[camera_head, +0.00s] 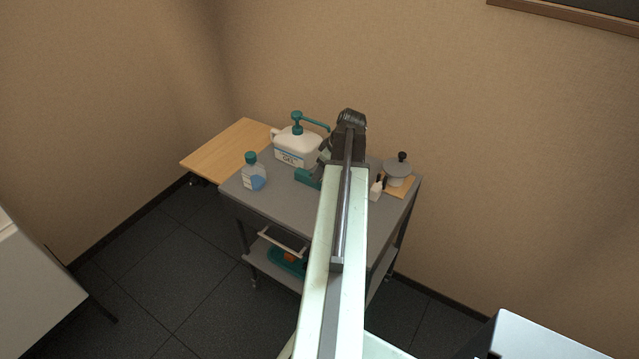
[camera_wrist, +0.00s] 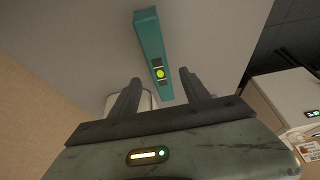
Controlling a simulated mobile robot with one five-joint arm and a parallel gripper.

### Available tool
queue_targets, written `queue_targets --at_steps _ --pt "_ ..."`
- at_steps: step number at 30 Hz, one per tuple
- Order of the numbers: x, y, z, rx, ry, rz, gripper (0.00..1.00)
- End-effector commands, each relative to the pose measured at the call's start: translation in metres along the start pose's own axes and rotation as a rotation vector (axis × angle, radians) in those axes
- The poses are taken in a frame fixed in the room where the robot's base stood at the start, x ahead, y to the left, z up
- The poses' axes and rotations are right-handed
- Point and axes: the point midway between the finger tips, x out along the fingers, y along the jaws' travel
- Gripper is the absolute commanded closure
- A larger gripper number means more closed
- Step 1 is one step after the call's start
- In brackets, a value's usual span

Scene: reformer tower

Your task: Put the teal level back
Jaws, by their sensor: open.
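The teal level (camera_wrist: 150,45) shows in the wrist view as a long teal bar with a yellow-green vial. It lies on the grey top of the cart. In the head view part of it (camera_head: 306,177) shows left of my arm; the rest is hidden. My gripper (camera_wrist: 160,76) is open, with one finger on each side of the level's near end in the wrist view. Nothing is held. I cannot tell how far the fingers are above the level. In the head view my gripper (camera_head: 324,152) is partly hidden beside my arm.
On the cart top (camera_head: 285,208) stand a white gel jug (camera_head: 293,148) with a teal pump, a teal-capped bottle (camera_head: 253,174), a small white bottle (camera_head: 376,187) and a grey knobbed item (camera_head: 398,170). A wooden board (camera_head: 228,151) adjoins the left. The cart's front-left top is clear.

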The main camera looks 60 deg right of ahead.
Motion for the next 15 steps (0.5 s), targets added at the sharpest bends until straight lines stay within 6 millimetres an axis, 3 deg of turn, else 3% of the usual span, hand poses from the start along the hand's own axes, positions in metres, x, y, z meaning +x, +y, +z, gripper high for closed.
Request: queue_targets --at_steps 5,12,15 --pt "0.012 0.000 0.001 -0.001 0.000 0.000 0.45" --pt "0.053 0.000 0.002 -0.002 -0.001 -0.001 0.45" --pt "0.054 -0.001 0.000 -0.002 -0.001 -0.001 0.45"
